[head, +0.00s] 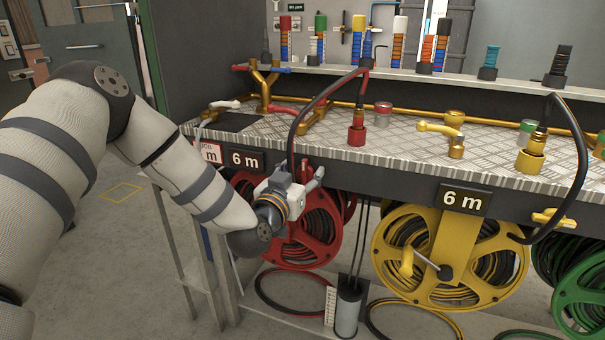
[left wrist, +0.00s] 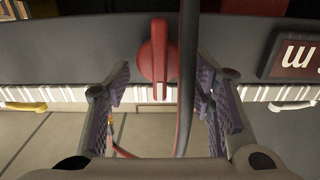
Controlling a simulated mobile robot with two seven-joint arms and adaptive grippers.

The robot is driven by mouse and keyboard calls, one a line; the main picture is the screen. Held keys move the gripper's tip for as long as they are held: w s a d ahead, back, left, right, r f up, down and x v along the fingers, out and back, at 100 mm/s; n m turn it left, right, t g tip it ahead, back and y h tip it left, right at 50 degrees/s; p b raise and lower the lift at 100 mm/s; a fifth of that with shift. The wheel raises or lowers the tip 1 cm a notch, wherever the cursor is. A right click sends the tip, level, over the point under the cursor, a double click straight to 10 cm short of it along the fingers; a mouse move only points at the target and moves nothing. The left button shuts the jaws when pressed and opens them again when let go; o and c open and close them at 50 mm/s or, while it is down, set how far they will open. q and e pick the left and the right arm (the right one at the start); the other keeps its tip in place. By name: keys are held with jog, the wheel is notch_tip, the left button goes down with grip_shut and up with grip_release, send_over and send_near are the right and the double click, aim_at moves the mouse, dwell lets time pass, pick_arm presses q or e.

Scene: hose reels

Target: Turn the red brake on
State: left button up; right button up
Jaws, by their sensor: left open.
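The red brake (left wrist: 157,58) shows in the left wrist view as a red knob with a narrow lever, on the dark front strip of the bench. My left gripper (left wrist: 163,85) is open, with one finger on each side of the brake. A dark hose (left wrist: 188,70) also hangs between the fingers, just right of the brake. My right gripper is not in view.
The black hose loops from the red fitting (head: 357,130) on the bench top (head: 400,150) down past my left gripper. A yellow reel (head: 385,265) and a yellow brake (head: 553,217) are to the right. A 6 m sign (head: 246,160) is beside my forearm.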

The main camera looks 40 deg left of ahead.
pick_arm(q)
jog(key=c, duration=1)
jog(key=shift+c, duration=0.2)
